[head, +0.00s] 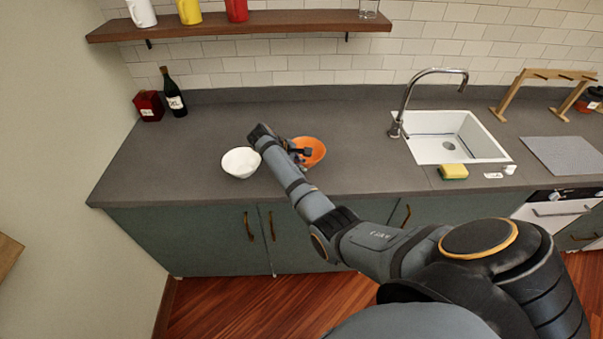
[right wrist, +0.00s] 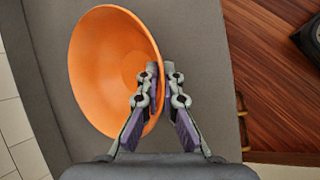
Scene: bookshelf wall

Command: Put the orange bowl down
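The orange bowl (head: 314,148) is over the grey counter in the head view, partly hidden behind my right arm. In the right wrist view the orange bowl (right wrist: 105,65) fills the left-middle, its inside showing. My right gripper (right wrist: 163,75) has its two fingers closed on the bowl's right rim, one on each side of the wall. In the head view my right gripper (head: 302,153) shows only in part at the bowl's left side. I cannot tell whether the bowl's base touches the counter. My left gripper is not in view.
A white bowl (head: 240,162) stands left of my right wrist, close to it. A bottle (head: 173,95) and a red box (head: 149,105) are at the back left. The sink (head: 480,150), tap (head: 403,112) and sponge (head: 453,172) are to the right. The counter (head: 365,150) between bowl and sink is clear.

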